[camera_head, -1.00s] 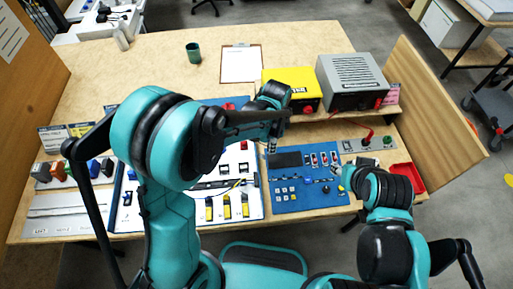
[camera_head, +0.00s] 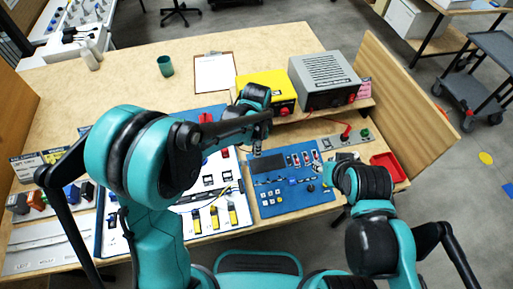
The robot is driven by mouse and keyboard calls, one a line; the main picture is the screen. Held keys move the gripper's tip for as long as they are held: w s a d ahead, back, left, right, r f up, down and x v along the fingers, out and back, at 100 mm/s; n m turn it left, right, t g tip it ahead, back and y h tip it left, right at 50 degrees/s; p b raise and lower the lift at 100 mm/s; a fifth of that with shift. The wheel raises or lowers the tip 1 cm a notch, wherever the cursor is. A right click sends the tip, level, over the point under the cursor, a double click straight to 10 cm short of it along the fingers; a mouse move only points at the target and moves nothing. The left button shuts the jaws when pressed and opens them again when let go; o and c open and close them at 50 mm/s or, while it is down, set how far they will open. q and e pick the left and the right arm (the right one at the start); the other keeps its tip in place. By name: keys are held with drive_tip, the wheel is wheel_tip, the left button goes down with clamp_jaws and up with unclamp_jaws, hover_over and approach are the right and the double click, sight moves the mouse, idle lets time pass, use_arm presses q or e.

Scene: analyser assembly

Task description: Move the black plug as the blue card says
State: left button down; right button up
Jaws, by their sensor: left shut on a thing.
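My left gripper (camera_head: 256,149) points down above the upper left corner of the blue panel (camera_head: 287,207). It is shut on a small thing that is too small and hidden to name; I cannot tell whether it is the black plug. A black block (camera_head: 87,190) stands at the right end of a row of coloured blocks on the left of the table. My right gripper (camera_head: 328,176) is near the panel's right edge, largely hidden by its own arm, and its jaws cannot be made out. I cannot make out which card is the blue card.
A white board (camera_head: 172,222) with yellow and black parts lies left of the panel, partly behind my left arm. A yellow box (camera_head: 256,85) and a grey box (camera_head: 322,72) stand behind. A red tray (camera_head: 390,165) is at the right.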

use_arm(q)
drive_tip(key=shift+s+a+f+b, duration=0.85)
drive_tip(key=shift+a+f, duration=0.1)
drive_tip(key=shift+a, duration=2.15)
drive_tip(key=shift+s+a+f+b, duration=0.85)
drive_tip(key=shift+a+f, duration=0.15)
drive_tip(key=shift+a, duration=2.1)
drive_tip(key=shift+s+a+f+b, duration=0.75)
drive_tip(key=shift+s+a+f, duration=0.15)
drive_tip(key=shift+a, duration=2.2)
drive_tip(key=shift+f, duration=0.1)
drive_tip(key=shift+f+b, duration=1.25)
drive_tip(key=shift+f, duration=0.15)
drive_tip(key=shift+f, duration=0.2)
drive_tip(key=shift+f+b, duration=0.5)
drive_tip(key=shift+b, duration=0.15)
drive_tip(key=shift+f+b, duration=0.4)
drive_tip(key=shift+f, duration=0.05)
drive_tip(key=c, duration=1.4)
unclamp_jaws()
drive_tip(key=shift+c, duration=0.2)
